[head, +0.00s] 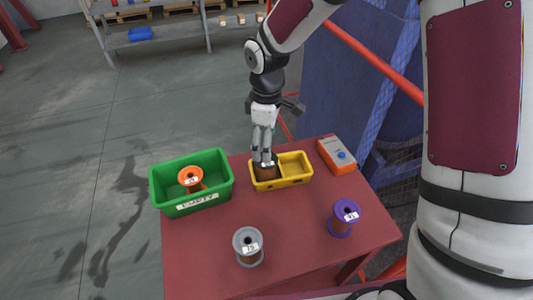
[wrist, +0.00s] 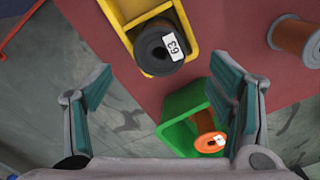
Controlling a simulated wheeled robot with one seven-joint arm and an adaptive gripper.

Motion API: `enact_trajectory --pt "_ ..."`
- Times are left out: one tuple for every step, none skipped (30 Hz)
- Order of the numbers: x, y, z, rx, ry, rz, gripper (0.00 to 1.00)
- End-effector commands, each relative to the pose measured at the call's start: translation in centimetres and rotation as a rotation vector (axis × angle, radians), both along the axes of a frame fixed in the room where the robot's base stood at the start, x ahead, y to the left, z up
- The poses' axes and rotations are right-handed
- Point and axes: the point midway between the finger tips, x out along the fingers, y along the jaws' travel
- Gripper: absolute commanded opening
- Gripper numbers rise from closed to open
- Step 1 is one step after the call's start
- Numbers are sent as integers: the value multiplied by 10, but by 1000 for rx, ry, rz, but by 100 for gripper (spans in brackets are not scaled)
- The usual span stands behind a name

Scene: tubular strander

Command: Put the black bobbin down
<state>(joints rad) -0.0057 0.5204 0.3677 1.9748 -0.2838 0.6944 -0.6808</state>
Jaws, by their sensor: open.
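The black bobbin (head: 267,172), wound with copper-coloured wire, sits in the left compartment of the yellow tray (head: 294,180) on the red table. In the wrist view the black bobbin (wrist: 157,53) shows its dark flange and a white label reading 63. It appears tilted there, overlapping the rim of the yellow tray (wrist: 112,18). My gripper (head: 264,156) is right above the bobbin in the head view and hides part of it. In the wrist view my gripper (wrist: 162,88) is open, its fingers wide apart with nothing between the tips. The tray's right compartment looks empty.
A green crate (head: 207,203) labelled EMPTY holds an orange bobbin (head: 191,180), left of the tray. A grey bobbin (head: 248,247) and a purple bobbin (head: 343,218) stand towards the front. An orange-and-grey device (head: 337,155) lies right of the tray. The table's front middle is clear.

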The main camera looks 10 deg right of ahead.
Motion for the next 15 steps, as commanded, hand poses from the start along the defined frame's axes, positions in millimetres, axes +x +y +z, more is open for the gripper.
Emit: enact_trajectory --pt "1 0 10 1 -3 -2 76" --pt "1 0 14 1 -3 -2 76" --pt "1 0 20 0 -2 -1 76" --pt "1 0 23 0 -2 -1 76" --pt "1 0 26 0 -2 -1 76" --pt "1 0 30 0 -1 0 76" --pt "1 0 32 0 -1 0 76" --pt "0 0 34 1 -1 -1 76" --pt "0 0 35 1 -1 -1 76" --pt "0 0 36 1 0 -1 76" --pt "0 0 37 1 0 0 76" --pt "0 0 37 1 1 0 76" --pt "0 0 37 0 1 0 76" --pt "0 0 37 0 0 -1 76" --pt "-1 -1 39 -1 -2 -4 76"
